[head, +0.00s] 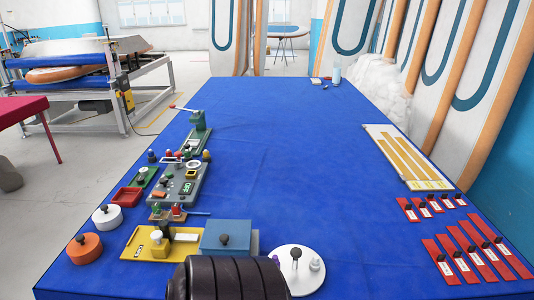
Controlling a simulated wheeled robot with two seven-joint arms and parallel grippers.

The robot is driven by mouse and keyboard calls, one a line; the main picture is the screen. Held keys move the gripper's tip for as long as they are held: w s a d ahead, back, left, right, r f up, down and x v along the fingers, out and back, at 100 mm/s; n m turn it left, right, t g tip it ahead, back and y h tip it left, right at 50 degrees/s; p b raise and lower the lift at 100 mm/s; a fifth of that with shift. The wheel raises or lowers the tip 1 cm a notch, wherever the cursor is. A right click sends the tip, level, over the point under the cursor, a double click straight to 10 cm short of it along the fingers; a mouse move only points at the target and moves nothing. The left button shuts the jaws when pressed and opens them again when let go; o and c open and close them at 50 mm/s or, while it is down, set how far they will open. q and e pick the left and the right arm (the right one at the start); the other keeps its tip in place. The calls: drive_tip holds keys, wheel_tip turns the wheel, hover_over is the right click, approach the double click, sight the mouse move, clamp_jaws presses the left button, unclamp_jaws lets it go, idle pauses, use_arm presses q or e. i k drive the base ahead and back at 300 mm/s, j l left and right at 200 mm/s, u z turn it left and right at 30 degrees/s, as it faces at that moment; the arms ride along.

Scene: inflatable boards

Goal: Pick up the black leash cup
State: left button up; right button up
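I cannot tell for sure which object is the black leash cup. Several small dark pieces could match. A short black piece (160,248) stands on the yellow plate (136,243) at the front left. A dark knob (296,254) stands on the round white disc (290,277) at the front middle. Small black pieces also sit on the red strips (474,260) at the right. Neither of my grippers is in view.
The blue table (330,180) is clear in its middle and far part. A grey control box (176,187) and a green lever press (195,135) stand on the left. A white panel (408,157) lies at right. A black ribbed shape hides part of the front.

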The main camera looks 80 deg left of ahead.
sight(140, 181)
drive_tip(key=u, duration=3.4)
drive_tip(key=i+j+u, duration=0.25)
drive_tip(key=j+u, duration=0.15)
drive_tip(key=i+j+u, duration=0.35)
drive_tip(key=j, duration=0.15)
drive_tip(key=i+j+u, duration=0.6)
drive_tip(key=u, duration=0.15)
drive_tip(key=i+j+z, duration=0.1)
drive_tip(key=i, duration=0.4)
drive_tip(key=i+j+z, duration=0.1)
drive_tip(key=i, duration=0.4)
drive_tip(key=i+z, duration=0.25)
drive_tip(key=z, duration=0.25)
drive_tip(key=i+z, duration=0.3)
drive_tip(key=z, duration=0.2)
drive_tip(key=i+j+z, duration=0.2)
drive_tip(key=z, duration=0.25)
drive_tip(key=i+j+z, duration=0.2)
drive_tip(key=z, duration=0.3)
drive_tip(key=j, duration=0.1)
